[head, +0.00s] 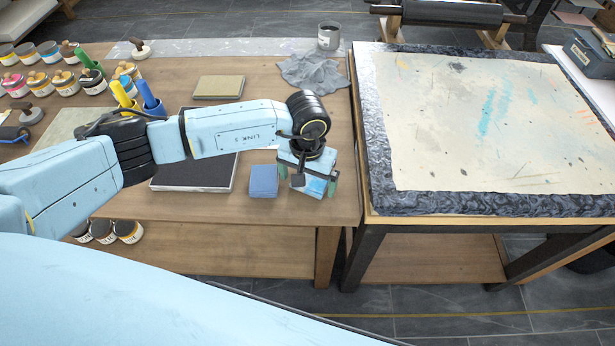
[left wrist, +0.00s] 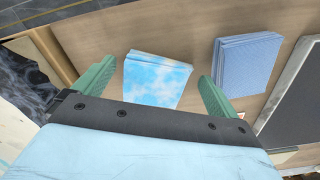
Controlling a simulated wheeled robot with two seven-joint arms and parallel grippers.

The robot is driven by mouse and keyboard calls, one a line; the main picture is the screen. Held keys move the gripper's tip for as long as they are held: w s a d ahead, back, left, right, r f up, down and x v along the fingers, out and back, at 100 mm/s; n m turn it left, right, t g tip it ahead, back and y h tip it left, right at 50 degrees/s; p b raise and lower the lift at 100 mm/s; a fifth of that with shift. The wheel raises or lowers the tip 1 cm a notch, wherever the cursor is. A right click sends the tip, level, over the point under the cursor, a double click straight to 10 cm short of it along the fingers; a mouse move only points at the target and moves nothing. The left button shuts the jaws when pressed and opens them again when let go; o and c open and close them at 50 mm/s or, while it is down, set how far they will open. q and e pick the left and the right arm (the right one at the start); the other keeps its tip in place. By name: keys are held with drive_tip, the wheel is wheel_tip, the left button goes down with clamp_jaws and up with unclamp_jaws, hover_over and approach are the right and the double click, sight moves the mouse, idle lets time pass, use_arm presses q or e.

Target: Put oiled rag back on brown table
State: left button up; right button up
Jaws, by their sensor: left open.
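My left gripper (head: 308,180) is open above the front right part of the brown table (head: 215,209). A folded blue-and-white blotched cloth (head: 314,187) lies under it on the wood. In the left wrist view that cloth (left wrist: 155,80) shows between the two green fingers of the left gripper (left wrist: 155,92), with gaps on both sides. A plain blue folded cloth (head: 263,181) lies just left of it. A crumpled grey cloth (head: 313,71) lies at the table's back right. I cannot tell which cloth is the oiled rag. My right gripper is not in view.
A dark slab (head: 195,175) lies left of the blue cloth. A tan block (head: 219,87) and a metal can (head: 329,37) stand farther back. Several ink jars (head: 40,80) stand at left. A stone-topped table (head: 480,204) with a stained sheet stands at right, past a narrow gap.

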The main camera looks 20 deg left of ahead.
sight(308, 182)
use_arm(q)
wheel_tip(308, 182, up, 12)
drive_tip(key=shift+p, duration=0.3)
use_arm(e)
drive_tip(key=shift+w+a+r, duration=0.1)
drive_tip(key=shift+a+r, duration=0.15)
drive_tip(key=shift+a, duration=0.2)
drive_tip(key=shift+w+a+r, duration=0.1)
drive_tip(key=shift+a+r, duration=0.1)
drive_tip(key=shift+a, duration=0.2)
use_arm(q)
drive_tip(key=shift+r, duration=0.1)
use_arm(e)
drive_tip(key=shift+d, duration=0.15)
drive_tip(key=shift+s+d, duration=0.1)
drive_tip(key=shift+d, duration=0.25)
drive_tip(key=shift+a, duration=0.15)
